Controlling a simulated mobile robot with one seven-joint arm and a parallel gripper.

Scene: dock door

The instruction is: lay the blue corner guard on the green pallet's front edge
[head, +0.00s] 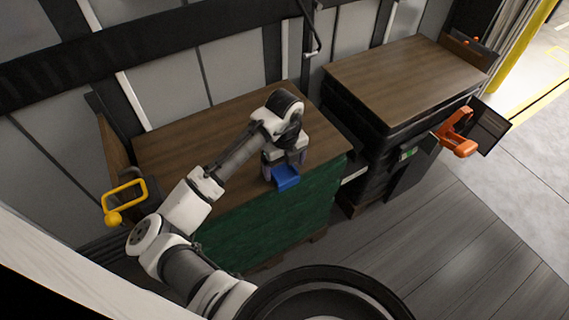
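The green pallet (270,221) is a green-wrapped load with a brown wooden top (185,150), standing against the wall at centre. The blue corner guard (287,178) is at the front edge of that top, toward its right end. A lighter upper face and a darker front face of it show. I cannot tell whether it rests on the edge or is just above it. My gripper (285,166) points down at the guard, with a finger on either side of its back part. Whether the fingers press on it or stand apart is too small to tell.
A second, black-wrapped load with a wooden top (405,78) stands to the right. An orange clamp-like thing (457,134) and dark panels stick out from its front. A yellow handle (124,201) is at the left. The grey plank floor (440,245) in front is clear.

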